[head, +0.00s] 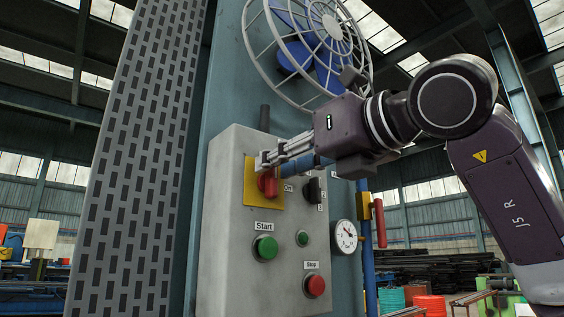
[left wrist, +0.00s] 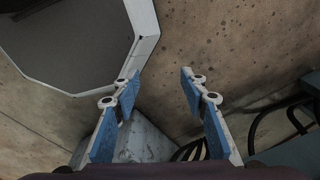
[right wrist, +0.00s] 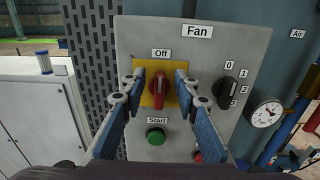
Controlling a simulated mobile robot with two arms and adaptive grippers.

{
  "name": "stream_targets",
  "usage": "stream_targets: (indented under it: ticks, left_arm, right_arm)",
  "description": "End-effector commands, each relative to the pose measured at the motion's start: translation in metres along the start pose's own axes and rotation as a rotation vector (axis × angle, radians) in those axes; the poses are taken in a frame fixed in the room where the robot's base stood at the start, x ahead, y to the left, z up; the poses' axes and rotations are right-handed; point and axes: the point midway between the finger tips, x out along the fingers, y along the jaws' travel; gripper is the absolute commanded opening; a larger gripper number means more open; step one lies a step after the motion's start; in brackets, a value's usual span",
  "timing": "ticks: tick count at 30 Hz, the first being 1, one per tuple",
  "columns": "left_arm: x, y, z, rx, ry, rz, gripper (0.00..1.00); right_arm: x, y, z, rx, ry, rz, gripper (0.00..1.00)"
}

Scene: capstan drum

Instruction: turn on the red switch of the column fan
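The red switch (head: 267,183) is a rotary knob on a yellow plate (head: 249,182) on the grey control box. In the right wrist view the red switch (right wrist: 157,92) has its handle upright, below the "Off" label (right wrist: 161,54). An "On" label (head: 289,188) shows right of the plate in the head view. My right gripper (right wrist: 160,78) is open, with one finger on each side of the switch. I cannot tell whether the fingers touch it. My left gripper (left wrist: 161,78) is open and empty over a stained floor, outside the head view.
The box also carries a green start button (head: 265,247), a red stop button (head: 314,285) and a black speed selector (right wrist: 229,92). A gauge (head: 344,236) and pipes stand at its right. The caged fan (head: 310,45) is above.

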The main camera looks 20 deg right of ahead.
Motion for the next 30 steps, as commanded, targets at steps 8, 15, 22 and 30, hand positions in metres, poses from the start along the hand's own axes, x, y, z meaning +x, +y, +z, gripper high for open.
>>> stream_targets:
  ticks: [8, 15, 22, 30]
  left_arm:
    - [0.0, 0.001, 0.008, 0.0, -0.011, 0.001, 0.4]
    - [0.0, 0.001, 0.013, 0.0, -0.019, 0.001, 0.4]
    - [0.005, 0.0, 0.014, 0.0, -0.019, 0.0, 0.4]
    - [0.021, -0.001, 0.016, -0.001, -0.019, -0.001, 0.4]
  right_arm:
    - [0.0, 0.0, 0.0, 0.0, 0.0, 0.0, 0.02]
    - [0.0, 0.0, 0.0, 0.003, 0.0, 0.0, 0.0]
    - [0.0, -0.002, -0.001, 0.052, 0.0, 0.0, 0.0]
    - [0.0, -0.005, -0.004, 0.228, 0.001, 0.0, 0.0]
